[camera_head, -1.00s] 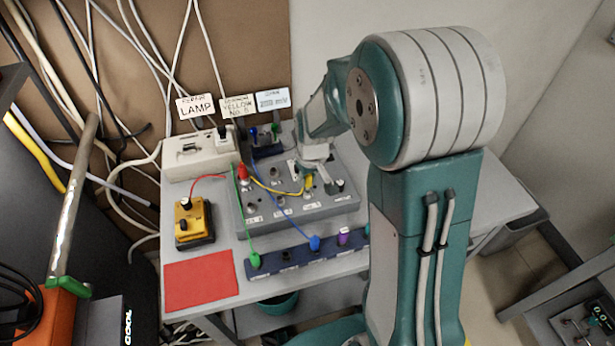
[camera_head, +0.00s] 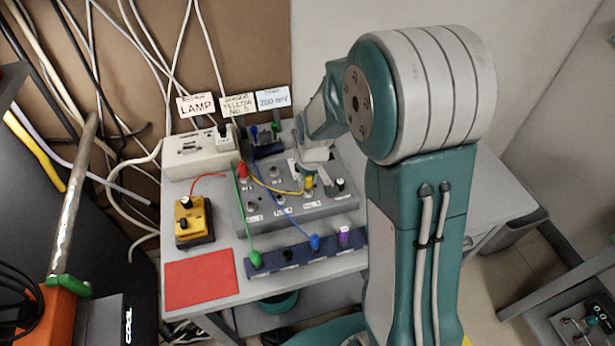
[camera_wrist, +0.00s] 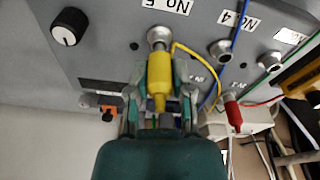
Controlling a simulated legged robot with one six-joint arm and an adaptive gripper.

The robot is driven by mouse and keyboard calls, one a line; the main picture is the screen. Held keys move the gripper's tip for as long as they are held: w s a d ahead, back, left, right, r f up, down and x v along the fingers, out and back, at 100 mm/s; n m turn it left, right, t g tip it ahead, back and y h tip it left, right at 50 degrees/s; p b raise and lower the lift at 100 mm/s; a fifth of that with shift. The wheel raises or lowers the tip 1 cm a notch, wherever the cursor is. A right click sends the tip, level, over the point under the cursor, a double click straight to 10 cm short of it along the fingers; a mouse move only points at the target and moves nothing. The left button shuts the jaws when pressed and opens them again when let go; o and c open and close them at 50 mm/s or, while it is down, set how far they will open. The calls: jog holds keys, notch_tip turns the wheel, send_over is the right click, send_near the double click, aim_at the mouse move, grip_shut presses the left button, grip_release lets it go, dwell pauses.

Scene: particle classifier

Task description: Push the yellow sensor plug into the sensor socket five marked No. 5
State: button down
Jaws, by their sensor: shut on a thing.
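The yellow sensor plug (camera_wrist: 159,84) is held between the two fingers of my gripper (camera_wrist: 161,76) in the wrist view. The plug points at the round metal socket below the No. 5 label (camera_wrist: 172,5). Its front end overlaps this socket (camera_wrist: 159,35); I cannot tell how deep it sits. A yellow cable runs from there to the right. In the head view the yellow plug (camera_head: 309,182) shows below my gripper (camera_head: 311,169), over the right part of the grey panel box (camera_head: 335,204). The socket is mostly hidden there.
A red plug (camera_wrist: 232,113) and neighbouring sockets with blue and green cables lie right of the plug in the wrist view. A black knob (camera_wrist: 68,27) is left. In the head view, a blue strip (camera_head: 290,258) and red mat (camera_head: 200,280) lie in front.

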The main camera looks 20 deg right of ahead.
jog(key=shift+f, duration=0.85)
jog(key=shift+c, duration=2.2)
grip_release()
jog(key=shift+r, duration=0.1)
notch_tip(320, 180, up, 12)
jog(key=s, duration=0.1)
jog(key=shift+s+d+f, duration=0.2)
jog(key=shift+s+f, duration=0.05)
jog(key=shift+s, duration=0.1)
